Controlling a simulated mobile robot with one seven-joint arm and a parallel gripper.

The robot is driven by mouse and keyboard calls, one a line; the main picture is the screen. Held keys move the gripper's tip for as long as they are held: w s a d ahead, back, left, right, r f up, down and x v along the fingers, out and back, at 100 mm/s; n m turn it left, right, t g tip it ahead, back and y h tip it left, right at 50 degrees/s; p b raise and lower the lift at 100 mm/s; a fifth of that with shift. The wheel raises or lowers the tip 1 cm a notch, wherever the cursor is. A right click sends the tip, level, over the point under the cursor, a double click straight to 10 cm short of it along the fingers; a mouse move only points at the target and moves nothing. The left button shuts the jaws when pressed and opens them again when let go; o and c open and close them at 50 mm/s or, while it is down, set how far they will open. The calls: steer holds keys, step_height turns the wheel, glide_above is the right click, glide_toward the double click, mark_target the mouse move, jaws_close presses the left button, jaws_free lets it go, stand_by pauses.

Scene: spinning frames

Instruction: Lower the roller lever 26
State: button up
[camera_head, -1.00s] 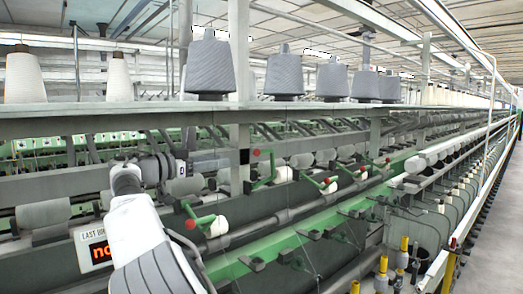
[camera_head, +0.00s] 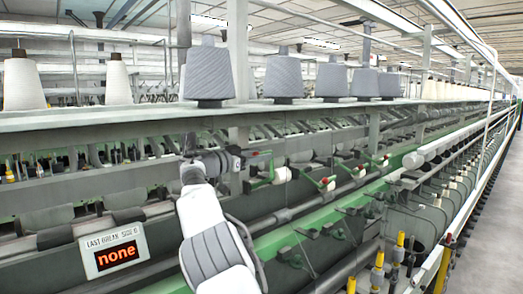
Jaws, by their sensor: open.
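Several green roller levers with red knobs stand in a row along the spinning frame. The nearest visible lever (camera_head: 268,164) is just right of my gripper (camera_head: 244,162), with its red knob beside the fingertips and a white roller at its side. Another lever (camera_head: 322,183) sits further right and lower, and one more (camera_head: 376,164) is farther along. No number is readable, so I cannot tell which is lever 26. My gripper is open and appears empty; whether it touches the nearest lever is unclear. My white arm hides part of the machine below.
A display reading "none" (camera_head: 115,251) is at lower left. Grey yarn cones (camera_head: 207,75) stand on the shelf (camera_head: 120,119) above the levers. Yellow-topped posts (camera_head: 400,240) stand at lower right. The aisle floor (camera_head: 485,220) on the far right is clear.

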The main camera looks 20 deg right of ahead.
steer(key=shift+w+d, duration=0.2)
steer(key=shift+d, duration=0.25)
jaws_close()
stand_by(1.2)
